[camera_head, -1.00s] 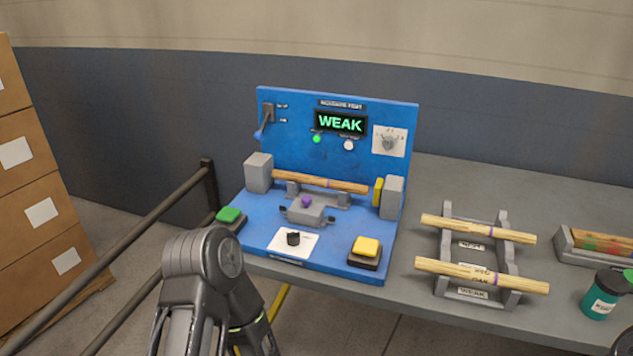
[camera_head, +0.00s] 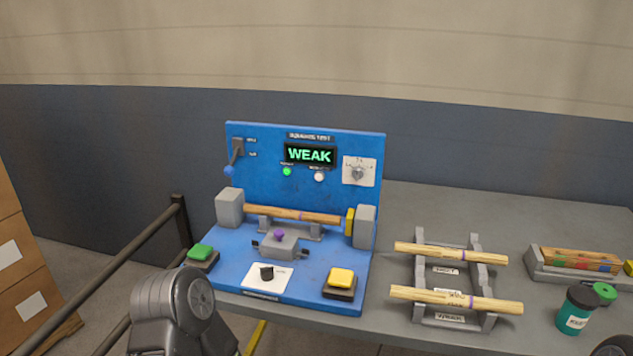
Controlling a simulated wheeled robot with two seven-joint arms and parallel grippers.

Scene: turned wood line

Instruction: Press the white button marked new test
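The white button (camera_head: 319,177) is small and round, on the upright blue panel (camera_head: 265,185) just below the display (camera_head: 310,155), which reads WEAK in green. A lit green round light or button (camera_head: 287,171) is to its left. The lettering above both is too small to read. My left arm comes up at the bottom left, well below and in front of the panel, and its gripper is out of frame. My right gripper is not in view; only a dark edge shows at the bottom right corner.
A wooden rod (camera_head: 292,214) lies across the fixture between grey blocks. A rack (camera_head: 420,277) with two rods, a bottle (camera_head: 577,310) and a tray (camera_head: 541,271) stand right. A dark rail (camera_head: 130,252) runs left.

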